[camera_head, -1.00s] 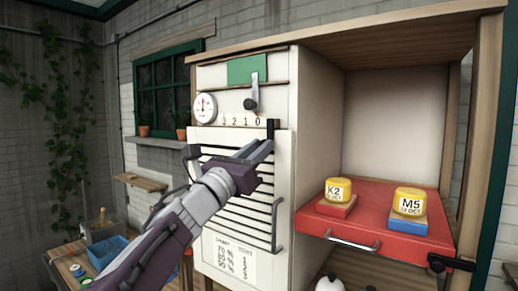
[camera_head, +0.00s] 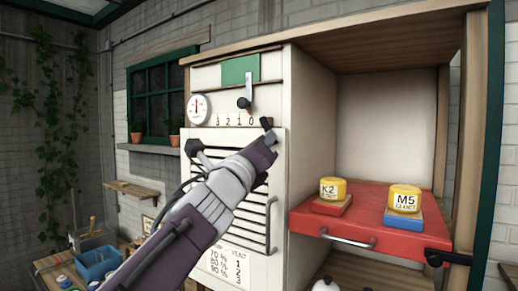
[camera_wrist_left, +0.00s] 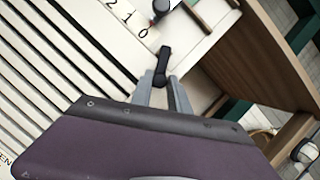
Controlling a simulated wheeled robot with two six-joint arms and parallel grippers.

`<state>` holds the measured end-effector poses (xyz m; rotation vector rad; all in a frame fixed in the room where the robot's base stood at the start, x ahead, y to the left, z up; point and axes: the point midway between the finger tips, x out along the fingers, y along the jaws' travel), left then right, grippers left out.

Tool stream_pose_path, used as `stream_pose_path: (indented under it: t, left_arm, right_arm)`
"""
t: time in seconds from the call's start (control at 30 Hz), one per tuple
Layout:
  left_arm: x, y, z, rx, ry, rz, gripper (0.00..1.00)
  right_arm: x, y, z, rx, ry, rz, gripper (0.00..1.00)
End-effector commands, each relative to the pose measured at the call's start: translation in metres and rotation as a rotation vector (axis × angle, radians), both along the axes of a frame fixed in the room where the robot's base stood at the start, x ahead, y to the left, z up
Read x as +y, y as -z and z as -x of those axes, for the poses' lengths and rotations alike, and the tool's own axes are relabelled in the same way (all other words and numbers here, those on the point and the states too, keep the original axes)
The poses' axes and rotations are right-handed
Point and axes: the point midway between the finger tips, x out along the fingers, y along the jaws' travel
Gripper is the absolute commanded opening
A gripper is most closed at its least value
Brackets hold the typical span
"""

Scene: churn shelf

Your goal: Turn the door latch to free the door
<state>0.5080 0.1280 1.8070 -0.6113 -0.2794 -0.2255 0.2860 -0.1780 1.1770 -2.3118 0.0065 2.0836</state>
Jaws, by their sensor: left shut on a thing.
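The white louvred door (camera_head: 228,140) has a small black latch (camera_head: 266,123) at its upper right corner. The latch is tilted, its top leaning left in the head view. My left gripper (camera_head: 270,138) is shut on the latch, its arm coming up from the lower left and covering part of the door. In the left wrist view the latch (camera_wrist_left: 162,62) sticks out beyond the two grey fingers (camera_wrist_left: 165,94), its lower part between them. The door looks closed. My right gripper is not in view.
Above the door are a dial gauge (camera_head: 199,109) and a black-tipped lever (camera_head: 245,102) over a number scale. A red shelf (camera_head: 375,233) to the right carries two yellow-topped blocks, K2 (camera_head: 333,188) and M5 (camera_head: 404,198). A door handle (camera_head: 271,228) stands at the lower right.

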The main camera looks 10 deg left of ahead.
Motion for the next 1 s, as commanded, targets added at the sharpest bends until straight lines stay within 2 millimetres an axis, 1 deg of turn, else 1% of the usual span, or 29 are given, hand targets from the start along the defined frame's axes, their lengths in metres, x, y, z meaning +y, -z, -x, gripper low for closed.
stream_pose_path:
  t: [0.27, 0.47, 0.8, 1.0]
  left_arm:
    - [-0.008, -0.008, 0.003, 0.046, 0.003, 0.144, 0.0]
    - [-0.015, -0.017, 0.006, 0.111, 0.004, 0.32, 0.0]
    - [-0.022, -0.035, 0.008, 0.22, 0.001, 0.616, 0.0]
    - [-0.024, -0.042, 0.009, 0.274, 0.0, 0.762, 0.0]
  right_arm:
    - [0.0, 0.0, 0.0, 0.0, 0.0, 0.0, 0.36]
    - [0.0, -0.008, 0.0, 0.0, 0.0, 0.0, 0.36]
    - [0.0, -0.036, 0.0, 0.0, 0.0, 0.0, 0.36]
    - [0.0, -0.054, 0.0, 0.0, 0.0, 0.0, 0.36]
